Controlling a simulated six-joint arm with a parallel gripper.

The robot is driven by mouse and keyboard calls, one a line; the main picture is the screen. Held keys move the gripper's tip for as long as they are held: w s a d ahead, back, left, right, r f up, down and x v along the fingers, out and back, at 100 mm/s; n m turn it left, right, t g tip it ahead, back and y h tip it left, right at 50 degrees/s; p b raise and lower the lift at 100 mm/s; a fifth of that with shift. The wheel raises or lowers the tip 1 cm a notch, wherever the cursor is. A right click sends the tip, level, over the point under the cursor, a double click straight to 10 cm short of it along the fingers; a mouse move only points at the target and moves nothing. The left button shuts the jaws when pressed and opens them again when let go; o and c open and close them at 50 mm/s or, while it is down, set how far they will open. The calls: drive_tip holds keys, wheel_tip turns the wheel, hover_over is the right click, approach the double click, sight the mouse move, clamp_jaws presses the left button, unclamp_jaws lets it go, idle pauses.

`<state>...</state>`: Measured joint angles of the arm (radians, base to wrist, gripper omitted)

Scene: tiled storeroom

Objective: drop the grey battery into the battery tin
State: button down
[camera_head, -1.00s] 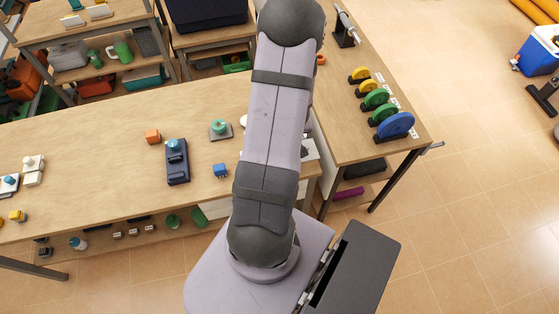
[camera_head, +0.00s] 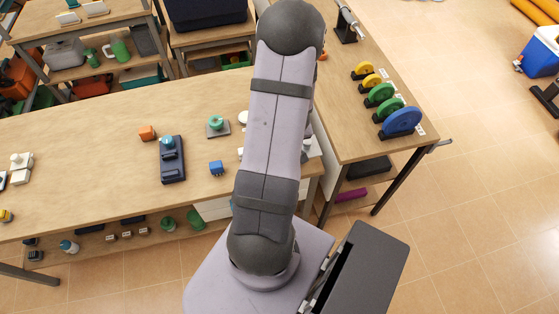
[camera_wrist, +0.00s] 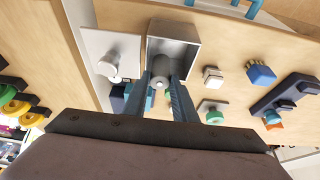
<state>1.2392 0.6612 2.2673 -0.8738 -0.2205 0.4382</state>
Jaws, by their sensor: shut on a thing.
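The grey battery (camera_wrist: 160,83) is a short cylinder seen end-on in the wrist view. My gripper (camera_wrist: 161,76) is shut on it, with one blue-grey finger on each side. A grey open-topped metal box, which looks like the battery tin (camera_wrist: 193,50), lies just beyond the fingertips. The battery overlaps the tin's near edge in the picture, and I cannot tell whether it is above the rim or inside. My arm hides the gripper and battery in the head view, and I cannot make out the tin there.
A white plate with a knob (camera_wrist: 97,43) lies left of the tin. A small cream block (camera_wrist: 212,76), a blue block (camera_wrist: 261,74) and a dark blue device (camera_wrist: 285,93) lie to the right. Coloured discs (camera_head: 401,121) stand on the right-hand table.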

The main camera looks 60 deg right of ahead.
drive_tip(key=c, duration=1.4)
unclamp_jaws()
drive_tip(key=shift+o, duration=0.2)
drive_tip(key=p+v, duration=0.3)
drive_tip(key=v, duration=0.4)
drive_tip(key=shift+r+p, duration=0.15)
drive_tip(key=shift+p, duration=0.25)
